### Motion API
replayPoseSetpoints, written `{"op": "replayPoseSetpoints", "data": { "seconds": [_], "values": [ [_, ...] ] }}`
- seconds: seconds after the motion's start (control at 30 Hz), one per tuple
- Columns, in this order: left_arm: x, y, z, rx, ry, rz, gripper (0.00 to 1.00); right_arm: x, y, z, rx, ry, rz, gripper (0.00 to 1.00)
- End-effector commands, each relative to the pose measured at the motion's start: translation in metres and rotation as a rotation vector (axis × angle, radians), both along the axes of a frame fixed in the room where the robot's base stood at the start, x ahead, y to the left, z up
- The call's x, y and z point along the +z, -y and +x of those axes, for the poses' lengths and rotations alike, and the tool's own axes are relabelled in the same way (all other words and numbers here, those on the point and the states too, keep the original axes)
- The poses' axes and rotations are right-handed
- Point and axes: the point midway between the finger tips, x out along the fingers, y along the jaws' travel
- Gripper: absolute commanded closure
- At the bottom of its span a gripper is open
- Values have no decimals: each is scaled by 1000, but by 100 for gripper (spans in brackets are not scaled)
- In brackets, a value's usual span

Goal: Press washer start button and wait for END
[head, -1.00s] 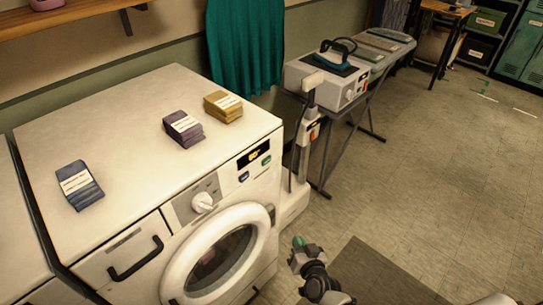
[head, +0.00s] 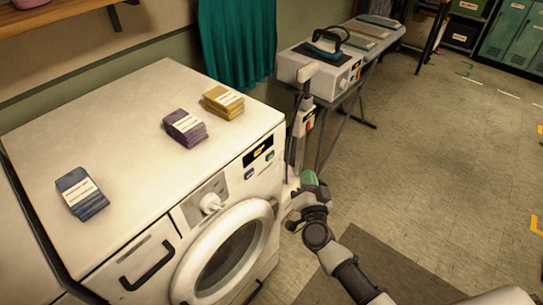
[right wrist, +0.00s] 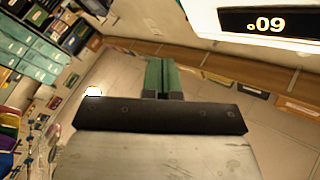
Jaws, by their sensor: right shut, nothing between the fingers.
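The white washer (head: 130,120) stands at the left in the head view, with a round door (head: 228,262) and a dial (head: 211,203). Its small lit display (head: 259,151) is too small to read there; in the right wrist view the display (right wrist: 265,25) reads about 09 in yellow digits. A blue button (head: 249,174) and a green button (head: 270,156) sit below the display. My right gripper (head: 309,178), with green fingertips, is shut and empty, to the right of the panel, apart from the buttons. Its shut fingers (right wrist: 163,76) also show in the wrist view. My left gripper is not in view.
Blue, purple and yellow labelled packs (head: 82,193) (head: 185,128) (head: 223,102) lie on the washer top. The floor at the right is open.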

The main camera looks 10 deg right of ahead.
Motion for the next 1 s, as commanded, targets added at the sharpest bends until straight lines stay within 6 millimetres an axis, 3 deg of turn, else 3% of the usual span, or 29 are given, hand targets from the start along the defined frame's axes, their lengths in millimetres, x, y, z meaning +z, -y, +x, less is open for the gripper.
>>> {"op": "replayPoseSetpoints", "data": {
  "seconds": [0.63, 1.0],
  "values": [
    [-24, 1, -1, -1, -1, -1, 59, -1, -46, 59, 0, 1, 1, 100],
    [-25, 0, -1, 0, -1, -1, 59, 0, -54, 69, 1, -1, 0, 100]
  ]
}}
